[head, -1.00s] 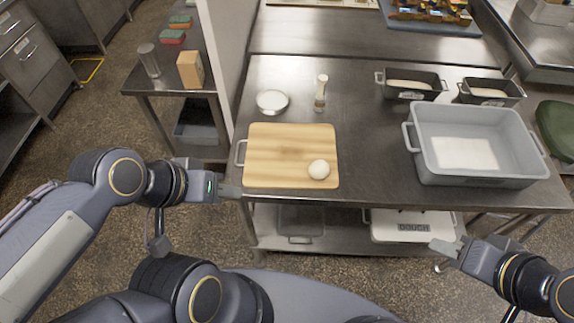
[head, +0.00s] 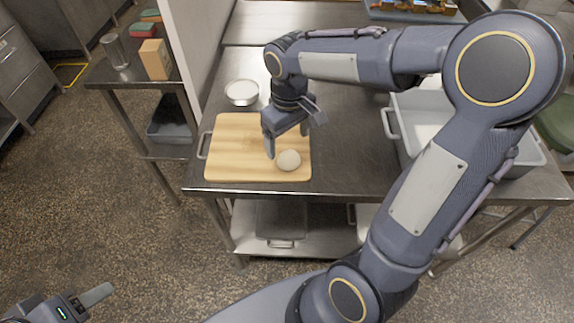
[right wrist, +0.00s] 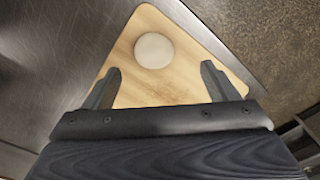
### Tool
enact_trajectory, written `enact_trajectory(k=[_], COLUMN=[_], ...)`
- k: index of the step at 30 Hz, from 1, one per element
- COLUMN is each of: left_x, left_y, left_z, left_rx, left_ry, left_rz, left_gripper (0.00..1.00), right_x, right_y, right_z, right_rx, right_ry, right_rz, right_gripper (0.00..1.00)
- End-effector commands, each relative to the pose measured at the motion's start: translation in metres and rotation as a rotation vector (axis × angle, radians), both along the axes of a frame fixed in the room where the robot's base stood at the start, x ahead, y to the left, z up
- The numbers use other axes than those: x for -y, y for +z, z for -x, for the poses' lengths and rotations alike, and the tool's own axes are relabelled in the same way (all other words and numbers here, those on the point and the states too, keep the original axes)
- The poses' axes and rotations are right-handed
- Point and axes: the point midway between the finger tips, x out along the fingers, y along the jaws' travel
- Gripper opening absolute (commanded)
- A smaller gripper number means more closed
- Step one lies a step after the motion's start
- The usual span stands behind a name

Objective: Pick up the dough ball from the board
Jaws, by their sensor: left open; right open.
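The pale, round dough ball (head: 288,160) rests on the wooden board (head: 235,150), near its front right part. My right gripper (head: 287,148) is open and points down over the board, just behind and around the ball in the head view. In the right wrist view the dough ball (right wrist: 154,50) lies ahead of the two spread fingers (right wrist: 158,82), nothing between them. Exact height above the board is hard to tell. My left gripper (head: 95,300) is low at the left, away from the table; only part of it shows.
A round white-filled dish (head: 241,92) stands behind the board. A grey tub (head: 400,125) on the right is partly hidden by my right arm. The board has a metal handle (head: 204,145) on its left. A side table (head: 130,75) stands at the left.

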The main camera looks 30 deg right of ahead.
Motion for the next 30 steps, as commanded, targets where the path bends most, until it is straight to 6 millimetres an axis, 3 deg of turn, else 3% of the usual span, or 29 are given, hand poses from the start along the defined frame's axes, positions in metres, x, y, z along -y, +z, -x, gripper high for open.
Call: enact_trajectory(k=[18,27,30], left_x=[0.0,0.0,0.0], left_y=[0.003,0.003,0.002], left_z=[0.0,0.0,0.0], left_rx=[0.001,0.0,0.0], left_ry=[0.0,0.0,0.0], left_rz=[0.0,0.0,0.0], left_gripper=[0.5,0.5,0.5], right_x=[0.007,0.007,0.007], right_y=[-0.076,-0.08,-0.08], right_z=[-0.01,-0.011,-0.011], right_rx=[-0.011,-0.007,-0.007], right_ry=[0.007,0.006,0.006], right_rz=[0.009,0.007,0.007], right_gripper=[0.8,0.8,0.67])
